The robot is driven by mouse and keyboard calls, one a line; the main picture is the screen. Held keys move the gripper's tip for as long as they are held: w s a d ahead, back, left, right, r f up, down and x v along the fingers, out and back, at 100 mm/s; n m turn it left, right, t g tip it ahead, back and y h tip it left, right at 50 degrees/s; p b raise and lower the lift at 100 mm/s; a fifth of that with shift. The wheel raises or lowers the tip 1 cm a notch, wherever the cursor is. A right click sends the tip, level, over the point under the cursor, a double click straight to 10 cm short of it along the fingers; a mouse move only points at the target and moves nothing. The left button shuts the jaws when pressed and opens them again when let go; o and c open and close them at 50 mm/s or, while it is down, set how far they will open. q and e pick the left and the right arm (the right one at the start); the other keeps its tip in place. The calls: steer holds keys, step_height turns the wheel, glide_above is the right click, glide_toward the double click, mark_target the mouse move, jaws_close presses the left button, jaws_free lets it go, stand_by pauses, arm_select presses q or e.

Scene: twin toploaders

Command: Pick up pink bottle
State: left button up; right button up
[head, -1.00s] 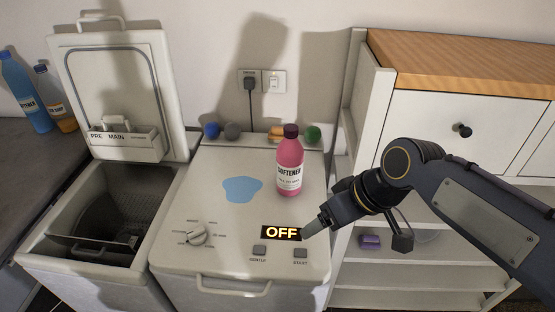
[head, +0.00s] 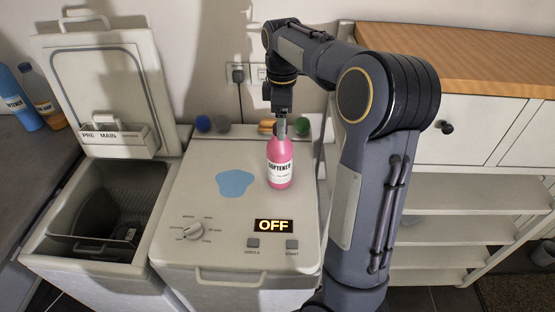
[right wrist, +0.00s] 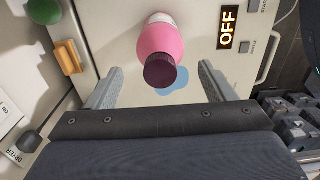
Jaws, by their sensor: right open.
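The pink bottle (head: 280,166), labelled softener, stands upright on the closed lid of the right toploader (head: 205,245). My right gripper (head: 280,125) points down at the bottle's top in the head view and hides its cap. In the right wrist view the pink bottle (right wrist: 160,40) and its dark cap (right wrist: 166,70) show between the two fingers of the open right gripper (right wrist: 158,85). A gap is visible on both sides of the cap, so the fingers do not touch it. My left gripper is not in view.
A blue puddle (head: 235,183) lies left of the bottle. The left toploader's lid (head: 98,90) stands open. A blue bottle (head: 18,103) is on the dark counter. A cabinet (head: 470,120) stands at right.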

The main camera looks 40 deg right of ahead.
mark_target(279, 154)
step_height(279, 154, down, 5)
steer(key=shift+w+a+f+p, duration=0.1)
steer(key=shift+w+a+p, duration=0.05)
steer(key=shift+p, duration=0.25)
jaws_close()
stand_by(0.4)
